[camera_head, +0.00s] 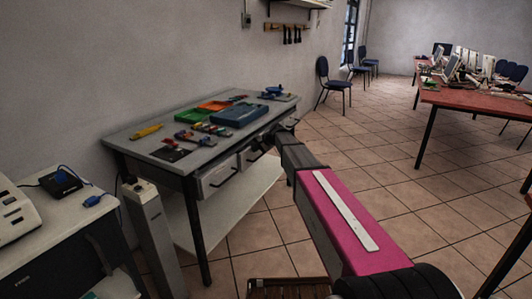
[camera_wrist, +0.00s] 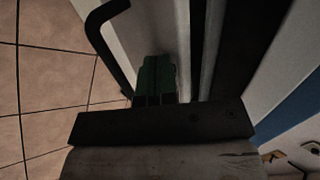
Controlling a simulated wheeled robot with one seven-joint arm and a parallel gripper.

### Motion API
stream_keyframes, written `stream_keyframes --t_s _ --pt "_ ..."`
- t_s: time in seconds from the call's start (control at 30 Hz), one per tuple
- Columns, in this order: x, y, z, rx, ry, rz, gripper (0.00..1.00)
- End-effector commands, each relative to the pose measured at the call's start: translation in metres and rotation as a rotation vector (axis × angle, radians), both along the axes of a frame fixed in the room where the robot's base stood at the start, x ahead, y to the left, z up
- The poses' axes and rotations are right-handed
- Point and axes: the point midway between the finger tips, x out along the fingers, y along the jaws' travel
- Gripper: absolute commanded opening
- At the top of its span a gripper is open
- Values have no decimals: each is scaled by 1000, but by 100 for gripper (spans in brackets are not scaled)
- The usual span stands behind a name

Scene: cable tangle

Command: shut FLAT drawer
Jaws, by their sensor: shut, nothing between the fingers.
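The workbench (camera_head: 122,138) has light drawer fronts with dark handles along its front side. The left drawer (camera_head: 216,178) is in plain view. No label can be read, so I cannot tell which one is the FLAT drawer. My gripper (camera_head: 283,130) is at the far right drawer of the bench, and the arm hides much of that drawer. In the wrist view, my gripper's green fingers (camera_wrist: 157,68) are together and empty. They lie against or close to a light drawer front (camera_wrist: 140,25), beside its black bar handle (camera_wrist: 108,45). Contact cannot be told.
A blue tray (camera_head: 240,114), an orange tray (camera_head: 214,105) and several small tools lie on the bench top. A grey post (camera_head: 152,225) stands at the bench's near left end. A red table (camera_head: 470,97) stands at the right. Tiled floor between is clear.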

Motion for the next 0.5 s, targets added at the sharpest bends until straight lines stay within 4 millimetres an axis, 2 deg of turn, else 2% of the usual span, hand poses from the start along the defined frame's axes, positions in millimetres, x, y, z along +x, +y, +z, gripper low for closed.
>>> stream_keyframes --t_s 0.2,0.5 --pt "12 19 0 0 1 -1 0" --pt "15 25 0 2 0 -1 0"
